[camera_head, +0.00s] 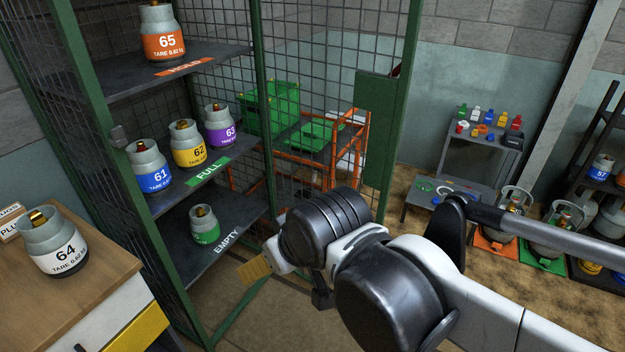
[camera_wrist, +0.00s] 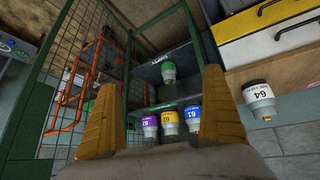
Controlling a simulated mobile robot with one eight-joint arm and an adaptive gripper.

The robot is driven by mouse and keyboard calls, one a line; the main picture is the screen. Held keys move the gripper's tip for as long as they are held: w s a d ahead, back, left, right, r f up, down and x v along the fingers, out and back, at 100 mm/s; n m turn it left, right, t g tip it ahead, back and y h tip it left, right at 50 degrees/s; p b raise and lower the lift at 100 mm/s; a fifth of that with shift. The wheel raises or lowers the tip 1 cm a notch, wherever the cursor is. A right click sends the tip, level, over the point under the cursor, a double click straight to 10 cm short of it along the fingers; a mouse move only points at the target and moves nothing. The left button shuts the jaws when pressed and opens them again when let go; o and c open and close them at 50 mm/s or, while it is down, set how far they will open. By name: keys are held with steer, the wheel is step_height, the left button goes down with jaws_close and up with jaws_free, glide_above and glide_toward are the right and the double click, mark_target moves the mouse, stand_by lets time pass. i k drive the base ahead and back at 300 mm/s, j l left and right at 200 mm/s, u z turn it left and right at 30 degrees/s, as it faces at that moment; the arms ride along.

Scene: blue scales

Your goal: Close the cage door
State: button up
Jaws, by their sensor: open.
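The cage door (camera_head: 335,62) is a green-framed wire mesh panel with a solid green plate (camera_head: 375,130) near its free edge. It stands open, swung out to the right of the cage. The cage (camera_head: 262,100) is a green frame with mesh walls and dark shelves, and its front is uncovered. The door's mesh also shows at the left of the wrist view (camera_wrist: 42,98). My gripper (camera_head: 260,268) has yellow fingers and is in front of the cage opening, left of the door plate. In the wrist view its fingers are spread apart and empty (camera_wrist: 160,80).
Numbered gas cylinders stand on the shelves, such as cylinder 62 (camera_head: 187,145). Cylinder 64 (camera_head: 58,243) stands on a wooden worktop (camera_head: 105,250) at left. An orange cart (camera_head: 310,150) shows through the mesh door. A rack (camera_head: 600,130) and cylinders stand at right.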

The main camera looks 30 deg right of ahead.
mark_target(385, 98)
steer(key=l+u, duration=0.15)
steer(key=l, duration=0.45)
steer(key=l+u, duration=0.2)
steer(key=l, duration=0.35)
steer(key=l+u, duration=0.15)
steer(key=l, duration=0.45)
steer(key=l+u, duration=0.2)
steer(key=l, duration=0.35)
steer(key=k+l+u, duration=0.15)
steer(key=l, duration=0.4)
steer(key=k+l+u, duration=0.2)
steer(key=l, duration=0.35)
steer(key=k+l+u, duration=0.15)
steer(key=l, duration=0.4)
steer(key=k+l+u, duration=0.2)
steer(key=l, duration=0.35)
steer(key=i, duration=0.05)
